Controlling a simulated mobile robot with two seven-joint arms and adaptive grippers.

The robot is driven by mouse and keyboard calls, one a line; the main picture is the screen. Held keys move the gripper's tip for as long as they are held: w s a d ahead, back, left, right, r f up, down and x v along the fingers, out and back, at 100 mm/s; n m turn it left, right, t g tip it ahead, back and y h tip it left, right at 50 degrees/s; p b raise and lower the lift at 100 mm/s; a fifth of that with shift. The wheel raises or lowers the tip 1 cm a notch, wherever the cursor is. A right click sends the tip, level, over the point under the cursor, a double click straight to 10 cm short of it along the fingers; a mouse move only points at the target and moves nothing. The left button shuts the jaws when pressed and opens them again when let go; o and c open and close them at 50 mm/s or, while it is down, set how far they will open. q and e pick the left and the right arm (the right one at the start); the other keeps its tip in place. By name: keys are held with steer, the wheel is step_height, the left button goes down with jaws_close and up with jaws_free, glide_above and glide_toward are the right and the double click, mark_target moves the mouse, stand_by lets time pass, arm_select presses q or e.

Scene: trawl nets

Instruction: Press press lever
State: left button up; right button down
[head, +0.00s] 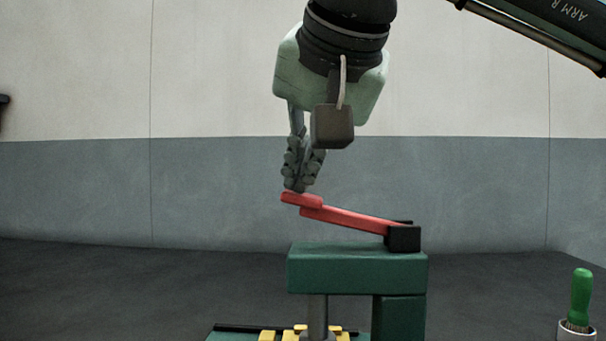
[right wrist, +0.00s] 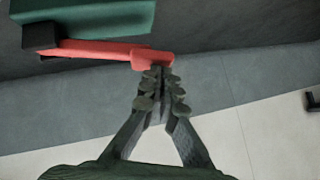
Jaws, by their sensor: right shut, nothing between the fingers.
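The press lever (head: 345,217) is a red bar with a thicker red grip at its left end. It is hinged at a black block on top of the green press (head: 355,268) and slopes up to the left. My right gripper (head: 297,188) is shut and empty, pointing down, with its fingertips right at the lever's grip end, touching or just above it. In the right wrist view, the shut fingertips (right wrist: 160,70) meet the red grip (right wrist: 152,57); I cannot tell whether there is a small gap. My left gripper is not in view.
A green-handled brush (head: 580,299) stands in a light cup (head: 576,331) at the lower right. Yellow parts (head: 292,336) sit at the press's base under its grey ram (head: 317,317). The space left of the lever is clear.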

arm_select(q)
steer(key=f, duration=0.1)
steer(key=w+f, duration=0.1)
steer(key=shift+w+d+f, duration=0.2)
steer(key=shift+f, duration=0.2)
arm_select(e)
steer(key=s+r, duration=0.7)
steer(key=r, duration=0.1)
steer(key=shift+d+r, duration=0.2)
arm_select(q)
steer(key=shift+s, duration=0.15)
